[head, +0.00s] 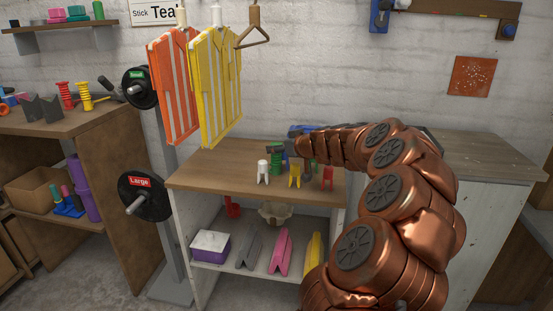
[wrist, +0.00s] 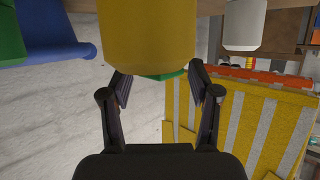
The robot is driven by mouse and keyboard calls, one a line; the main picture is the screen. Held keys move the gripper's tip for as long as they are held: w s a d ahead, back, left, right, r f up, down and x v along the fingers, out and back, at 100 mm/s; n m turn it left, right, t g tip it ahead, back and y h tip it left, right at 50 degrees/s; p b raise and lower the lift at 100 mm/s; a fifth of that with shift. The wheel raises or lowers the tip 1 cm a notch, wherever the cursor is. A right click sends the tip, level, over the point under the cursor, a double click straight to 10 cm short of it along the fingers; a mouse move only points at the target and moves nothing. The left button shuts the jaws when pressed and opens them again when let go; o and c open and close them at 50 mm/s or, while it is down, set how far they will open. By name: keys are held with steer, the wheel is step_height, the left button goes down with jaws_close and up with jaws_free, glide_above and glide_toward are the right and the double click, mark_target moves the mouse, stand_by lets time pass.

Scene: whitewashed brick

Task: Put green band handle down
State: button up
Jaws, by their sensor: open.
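A green handle (head: 277,164) stands on the wooden top of the low cabinet (head: 215,181), just below and beside my gripper (head: 284,149). It looks upright, and my gripper partly covers it. In the wrist view my gripper (wrist: 160,88) has its two dark fingers spread apart. A small green patch (wrist: 166,76) shows between the fingertips, mostly hidden behind a large yellow object (wrist: 146,35). I cannot tell whether that patch is the handle or whether the fingers touch it.
White (head: 263,172), yellow (head: 295,175) and red (head: 327,177) small pronged pieces stand along the cabinet top. A blue object (head: 305,129) lies behind my arm. The cabinet top's left front is clear.

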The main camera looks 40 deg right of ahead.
steer(key=shift+w+d+f, duration=0.1)
steer(key=shift+w+f, duration=0.2)
steer(key=shift+w, duration=0.35)
jaws_close()
